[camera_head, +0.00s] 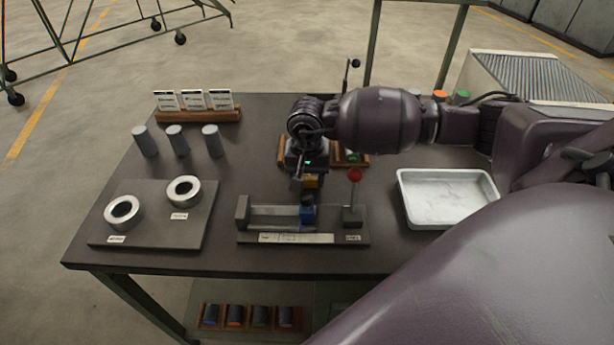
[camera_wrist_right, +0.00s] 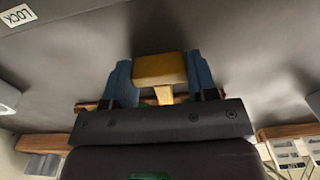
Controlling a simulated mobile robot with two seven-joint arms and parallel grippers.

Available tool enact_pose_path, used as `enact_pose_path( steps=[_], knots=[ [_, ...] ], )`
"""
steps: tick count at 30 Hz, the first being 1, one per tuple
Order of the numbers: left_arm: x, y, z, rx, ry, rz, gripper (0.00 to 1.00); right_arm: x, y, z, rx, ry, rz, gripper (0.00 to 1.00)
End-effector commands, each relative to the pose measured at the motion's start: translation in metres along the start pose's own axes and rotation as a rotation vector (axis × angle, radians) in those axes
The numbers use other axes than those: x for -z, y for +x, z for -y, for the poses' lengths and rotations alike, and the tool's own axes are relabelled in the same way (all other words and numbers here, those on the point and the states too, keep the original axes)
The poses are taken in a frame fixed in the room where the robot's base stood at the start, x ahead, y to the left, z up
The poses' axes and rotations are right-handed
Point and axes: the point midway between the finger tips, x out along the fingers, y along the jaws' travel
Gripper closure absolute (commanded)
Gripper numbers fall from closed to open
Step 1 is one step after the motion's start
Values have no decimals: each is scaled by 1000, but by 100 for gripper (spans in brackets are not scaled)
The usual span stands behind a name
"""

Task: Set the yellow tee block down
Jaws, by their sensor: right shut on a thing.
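The yellow tee block (camera_wrist_right: 160,69) is held between the two blue fingers of my right gripper (camera_wrist_right: 160,82) in the right wrist view. Its wide bar faces the camera and its narrow stem shows below. In the head view the block (camera_head: 311,182) is a small yellow-orange patch under my right gripper (camera_head: 308,178), behind the clamp fixture (camera_head: 262,239). Most of it is hidden by the gripper. I cannot tell whether it touches the table. A wooden rack (camera_head: 363,160) lies behind the gripper, partly covered. My left gripper is not in view.
A white tray (camera_head: 403,203) stands on the right of the dark table (camera_head: 230,263). The fixture has a red-knobbed lever (camera_head: 355,175) close to the gripper. A plate with two rings (camera_head: 150,236), several grey cylinders (camera_head: 177,140) and a card stand (camera_head: 198,115) are on the left.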

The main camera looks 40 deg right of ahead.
Motion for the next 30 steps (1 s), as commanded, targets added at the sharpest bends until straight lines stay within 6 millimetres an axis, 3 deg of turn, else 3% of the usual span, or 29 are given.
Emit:
enact_pose_path(
  steps=[1,2,6,19,30],
  knots=[
    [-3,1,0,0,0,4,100,0,3,0,-1,0,1,80],
    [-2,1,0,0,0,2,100,0,2,0,-1,0,1,44],
    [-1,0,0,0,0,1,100,0,2,0,0,0,1,22],
    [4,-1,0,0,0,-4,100,0,-8,0,1,0,-2,21],
    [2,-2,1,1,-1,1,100,1,-75,0,1,0,-4,21]
  ],
)
